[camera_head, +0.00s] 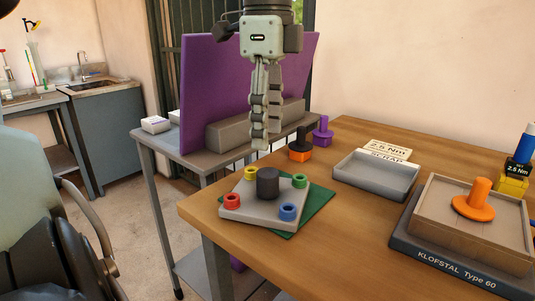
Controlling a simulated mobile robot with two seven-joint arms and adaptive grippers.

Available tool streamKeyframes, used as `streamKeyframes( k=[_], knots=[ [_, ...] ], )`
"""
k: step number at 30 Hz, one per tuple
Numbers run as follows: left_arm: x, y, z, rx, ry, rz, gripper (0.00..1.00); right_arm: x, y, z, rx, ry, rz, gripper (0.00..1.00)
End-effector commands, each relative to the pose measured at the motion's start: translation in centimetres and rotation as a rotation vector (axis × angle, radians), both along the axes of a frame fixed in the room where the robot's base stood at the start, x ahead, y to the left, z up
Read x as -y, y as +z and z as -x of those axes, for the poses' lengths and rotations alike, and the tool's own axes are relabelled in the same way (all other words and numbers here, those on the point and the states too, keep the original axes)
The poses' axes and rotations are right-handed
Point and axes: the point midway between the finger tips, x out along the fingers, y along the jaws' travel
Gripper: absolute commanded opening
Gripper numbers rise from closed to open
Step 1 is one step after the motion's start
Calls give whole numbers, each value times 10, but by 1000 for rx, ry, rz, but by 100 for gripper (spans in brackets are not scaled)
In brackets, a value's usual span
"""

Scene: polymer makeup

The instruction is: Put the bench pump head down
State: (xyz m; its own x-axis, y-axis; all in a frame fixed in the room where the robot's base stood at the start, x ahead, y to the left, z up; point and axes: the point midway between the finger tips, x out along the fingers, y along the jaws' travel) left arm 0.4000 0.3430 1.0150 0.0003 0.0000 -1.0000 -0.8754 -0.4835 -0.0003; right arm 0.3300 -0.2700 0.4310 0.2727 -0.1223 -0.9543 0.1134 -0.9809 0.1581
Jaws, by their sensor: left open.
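A grey square block (262,208) with a dark cylindrical knob (268,183) and red, yellow, green and blue rings at its corners appears to be the bench pump head. It rests flat, partly over a green mat (318,207), near the left end of the wooden table. My left gripper (262,142) hangs above it, fingers pointing down. It is open and empty, apart from the knob, with a gap below the fingertips. My right gripper is not in view.
An empty grey tray (378,178) stands behind, by a SCRAP sign (388,153). A wooden tray (440,236) with an orange knobbed part (476,203) sits at right. Small orange (300,152) and purple (322,134) parts stand at the back edge. The table's front middle (345,250) is clear.

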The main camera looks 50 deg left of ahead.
Motion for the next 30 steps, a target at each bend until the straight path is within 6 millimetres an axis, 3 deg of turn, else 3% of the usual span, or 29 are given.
streamKeyframes(
  k=[3,8,30],
  knots=[
    [-1,18,-1,3,2,-1,52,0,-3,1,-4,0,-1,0],
    [0,28,0,0,1,0,52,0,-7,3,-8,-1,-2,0],
    [0,29,0,0,0,0,52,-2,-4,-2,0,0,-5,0]
  ],
)
